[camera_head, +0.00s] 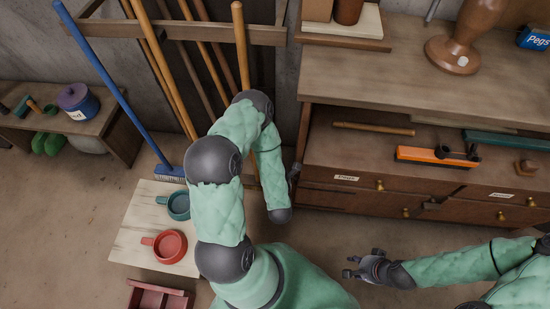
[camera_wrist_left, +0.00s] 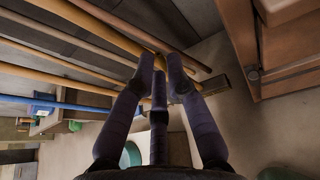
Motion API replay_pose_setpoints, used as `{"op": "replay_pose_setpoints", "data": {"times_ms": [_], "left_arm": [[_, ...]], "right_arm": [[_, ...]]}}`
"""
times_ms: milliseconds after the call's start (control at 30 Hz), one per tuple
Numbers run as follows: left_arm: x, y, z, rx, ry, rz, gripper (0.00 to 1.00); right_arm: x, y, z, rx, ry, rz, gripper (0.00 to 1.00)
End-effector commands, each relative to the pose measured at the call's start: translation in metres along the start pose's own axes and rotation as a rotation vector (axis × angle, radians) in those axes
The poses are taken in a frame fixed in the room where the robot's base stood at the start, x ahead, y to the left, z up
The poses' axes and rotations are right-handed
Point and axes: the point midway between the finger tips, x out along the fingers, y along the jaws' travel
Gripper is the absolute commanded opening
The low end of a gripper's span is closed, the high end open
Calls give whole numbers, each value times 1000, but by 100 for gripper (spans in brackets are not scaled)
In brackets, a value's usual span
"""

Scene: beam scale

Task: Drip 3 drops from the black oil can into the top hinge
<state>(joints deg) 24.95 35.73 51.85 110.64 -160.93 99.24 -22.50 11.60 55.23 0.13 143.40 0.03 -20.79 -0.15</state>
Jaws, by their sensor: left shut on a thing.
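Neither the black oil can nor the top hinge shows clearly in either view. In the left wrist view my left gripper (camera_wrist_left: 167,64) has its dark fingers drawn together in front of wooden poles. My right gripper (camera_head: 352,267) is in front of the drawers, fingers apart and empty.
A wooden cabinet (camera_head: 335,200) with drawers fills the right; an orange tool (camera_head: 420,155) lies on its shelf. Long poles (camera_head: 240,45) and a blue broom (camera_head: 118,90) lean on the wall.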

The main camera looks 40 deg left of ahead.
Motion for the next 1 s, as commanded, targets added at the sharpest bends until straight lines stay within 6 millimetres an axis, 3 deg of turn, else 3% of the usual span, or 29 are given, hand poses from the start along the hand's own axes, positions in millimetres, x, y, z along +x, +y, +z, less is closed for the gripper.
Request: {"op": "replay_pose_setpoints", "data": {"times_ms": [100,267,1000], "left_arm": [[-2,6,-16,2,3,17,0],[-1,3,-22,23,0,30,0],[16,-55,-64,351,-5,160,0]], "right_arm": [[3,1,0,0,-1,0,40],[4,1,0,0,-1,0,40],[21,8,0,0,-1,0,40]]}}
